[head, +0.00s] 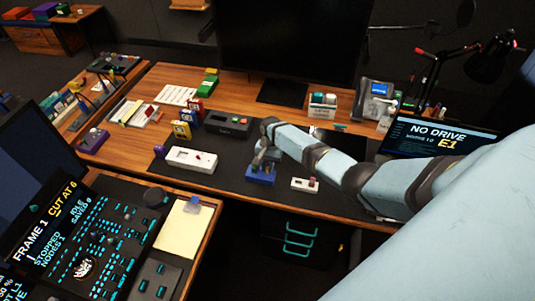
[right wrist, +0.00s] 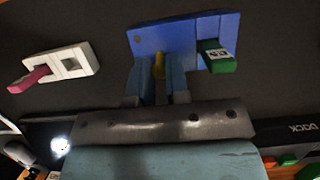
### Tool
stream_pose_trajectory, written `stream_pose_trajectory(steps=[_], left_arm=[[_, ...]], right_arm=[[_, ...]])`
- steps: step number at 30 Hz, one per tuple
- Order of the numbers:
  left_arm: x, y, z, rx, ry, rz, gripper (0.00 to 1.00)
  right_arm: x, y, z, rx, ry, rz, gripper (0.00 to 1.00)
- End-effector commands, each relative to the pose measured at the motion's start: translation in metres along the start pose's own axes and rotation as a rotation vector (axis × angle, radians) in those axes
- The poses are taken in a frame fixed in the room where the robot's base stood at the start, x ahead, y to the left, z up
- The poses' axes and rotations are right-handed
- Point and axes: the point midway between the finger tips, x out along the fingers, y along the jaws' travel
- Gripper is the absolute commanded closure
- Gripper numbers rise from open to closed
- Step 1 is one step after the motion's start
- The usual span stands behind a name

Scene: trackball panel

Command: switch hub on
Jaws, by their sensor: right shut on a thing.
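A blue box, taken as the hub (head: 262,179), lies on the dark desk mat near the front edge. It also shows in the right wrist view (right wrist: 150,37), with a yellow lever (right wrist: 159,65) and a green stick (right wrist: 217,57) standing out of it. My right gripper (head: 262,158) reaches down to the box from above. In the right wrist view its two fingers (right wrist: 161,80) close on the yellow lever, which they partly hide. No marking tells which lever position is on. My left gripper is not in view.
A small white box (head: 305,185) with a reddish lever stands just right of the blue box. A longer white box (head: 190,160) lies to the left. A dark dock (head: 228,124) sits behind. A screen (head: 440,135) at right reads "NO DRIVE E1".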

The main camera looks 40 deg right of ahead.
Motion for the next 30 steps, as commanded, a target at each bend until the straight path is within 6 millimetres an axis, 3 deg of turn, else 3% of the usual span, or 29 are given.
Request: stream_pose_trajectory(steps=[9, 23, 24, 26, 30], left_arm=[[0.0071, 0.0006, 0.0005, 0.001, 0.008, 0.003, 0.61], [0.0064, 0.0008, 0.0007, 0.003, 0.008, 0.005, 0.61], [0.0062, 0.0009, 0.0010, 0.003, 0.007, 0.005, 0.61], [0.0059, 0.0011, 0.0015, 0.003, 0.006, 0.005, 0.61], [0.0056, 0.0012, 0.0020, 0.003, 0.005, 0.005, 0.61]], right_arm=[[0.0013, 0.0004, -0.0041, 0.001, -0.094, 0.001, 1.00], [0.0012, 0.0009, -0.0043, 0.002, -0.104, 0.002, 1.00], [0.0013, 0.0010, -0.0043, 0.002, -0.104, 0.002, 0.76], [0.0012, 0.0009, -0.0043, 0.002, -0.104, 0.002, 0.62], [0.0009, 0.0007, -0.0044, 0.001, -0.104, 0.002, 0.59]])
